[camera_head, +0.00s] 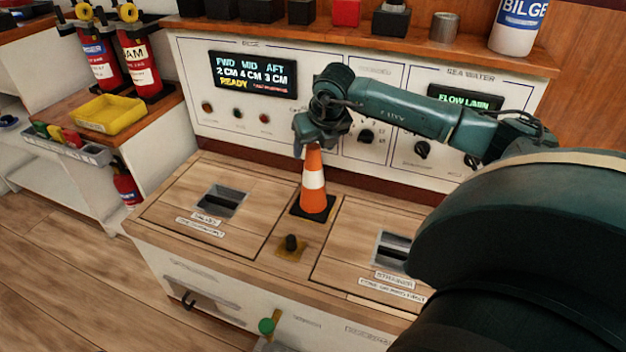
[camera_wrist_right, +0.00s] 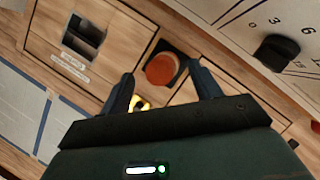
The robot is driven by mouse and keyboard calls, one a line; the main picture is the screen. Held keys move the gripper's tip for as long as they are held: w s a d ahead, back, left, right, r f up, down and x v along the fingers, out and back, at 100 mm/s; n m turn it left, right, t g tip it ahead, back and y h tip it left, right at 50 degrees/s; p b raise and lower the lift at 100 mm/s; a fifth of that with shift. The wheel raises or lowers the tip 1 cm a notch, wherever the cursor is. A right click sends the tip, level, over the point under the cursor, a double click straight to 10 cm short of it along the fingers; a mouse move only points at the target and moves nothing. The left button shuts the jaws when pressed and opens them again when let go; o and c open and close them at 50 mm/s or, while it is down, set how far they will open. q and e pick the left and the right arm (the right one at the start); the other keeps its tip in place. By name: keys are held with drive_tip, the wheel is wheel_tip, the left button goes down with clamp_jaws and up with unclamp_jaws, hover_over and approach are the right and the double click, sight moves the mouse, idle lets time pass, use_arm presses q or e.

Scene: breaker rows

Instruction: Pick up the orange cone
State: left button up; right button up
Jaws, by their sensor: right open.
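The orange cone (camera_head: 313,182) with a white band and a black square base stands upright on the wooden counter (camera_head: 262,206), between two hatch panels. My right gripper (camera_head: 306,142) is right at the top of the cone in the head view and hides its tip. In the right wrist view the cone (camera_wrist_right: 161,69) is seen from above, just beyond and between the two spread fingers of the right gripper (camera_wrist_right: 166,85). The fingers are open with a gap on both sides of the cone. My left gripper is not in view.
A panel with a lit display (camera_head: 253,75) and knobs rises behind the cone. A yellow bin (camera_head: 108,114) and red extinguishers (camera_head: 138,58) stand at left. My right arm covers the right side.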

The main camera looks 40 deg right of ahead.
sight(312, 158)
drive_tip(key=b+x, duration=0.2)
drive_tip(key=x, duration=0.3)
drive_tip(key=shift+f, duration=0.15)
clamp_jaws()
idle(0.5)
